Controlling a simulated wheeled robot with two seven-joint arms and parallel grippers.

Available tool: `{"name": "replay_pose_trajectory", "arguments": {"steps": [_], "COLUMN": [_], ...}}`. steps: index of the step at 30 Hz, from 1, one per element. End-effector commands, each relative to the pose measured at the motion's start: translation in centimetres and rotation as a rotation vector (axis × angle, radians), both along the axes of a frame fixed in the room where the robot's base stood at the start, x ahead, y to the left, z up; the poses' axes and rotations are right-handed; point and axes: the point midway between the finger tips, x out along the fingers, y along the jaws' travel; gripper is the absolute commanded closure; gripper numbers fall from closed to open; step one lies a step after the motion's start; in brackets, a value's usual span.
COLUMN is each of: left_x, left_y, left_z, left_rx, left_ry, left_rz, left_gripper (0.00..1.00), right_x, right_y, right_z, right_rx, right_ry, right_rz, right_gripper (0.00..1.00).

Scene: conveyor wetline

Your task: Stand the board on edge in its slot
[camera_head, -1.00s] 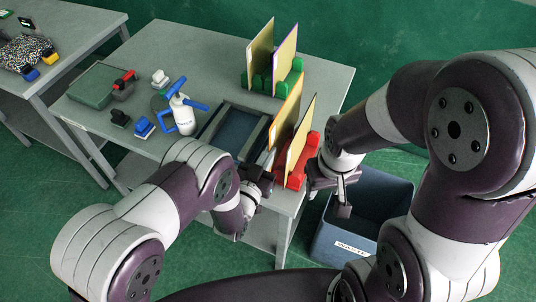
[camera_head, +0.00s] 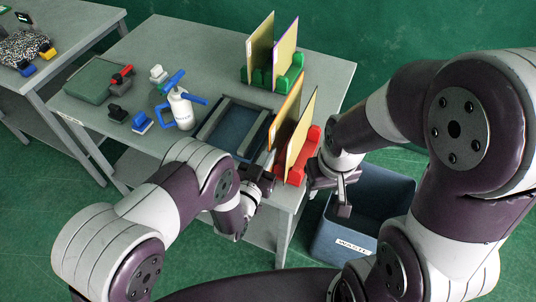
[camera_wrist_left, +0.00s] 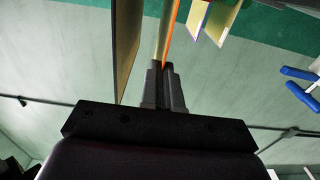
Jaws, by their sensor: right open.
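An upright board with an orange edge (camera_head: 286,110) stands at the red rack (camera_head: 308,150); its lower edge is hidden, so I cannot tell how it sits in its slot. My left gripper (camera_head: 262,180) is at the rack's near left side. In the left wrist view its fingers (camera_wrist_left: 165,82) are closed together on the orange-edged board (camera_wrist_left: 166,40). A second tan board (camera_head: 301,135) stands tilted beside it in the red rack, and shows left of the fingers in the wrist view (camera_wrist_left: 126,45). My right gripper (camera_head: 343,196) is open and empty, right of the table edge.
A green rack (camera_head: 291,78) with two upright boards (camera_head: 261,50) stands at the back. A dark tray (camera_head: 233,130), a white spray bottle (camera_head: 181,108) and several brushes lie to the left. A waste bin (camera_head: 385,190) stands on the floor at right.

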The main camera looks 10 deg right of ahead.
Motion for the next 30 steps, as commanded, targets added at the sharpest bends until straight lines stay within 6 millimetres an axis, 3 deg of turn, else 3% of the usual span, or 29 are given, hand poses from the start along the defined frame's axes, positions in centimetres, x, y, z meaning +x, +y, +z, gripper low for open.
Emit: {"name": "replay_pose_trajectory", "arguments": {"steps": [30], "left_x": [0.0], "left_y": [0.0], "left_z": [-2.8], "left_rx": [-0.001], "left_ry": [-0.002], "left_rz": [0.0], "left_gripper": [1.0], "right_x": [0.0], "right_y": [0.0], "right_z": [-2.6], "right_rx": [0.0], "right_ry": [0.0], "right_rz": [0.0], "right_gripper": [0.5]}}
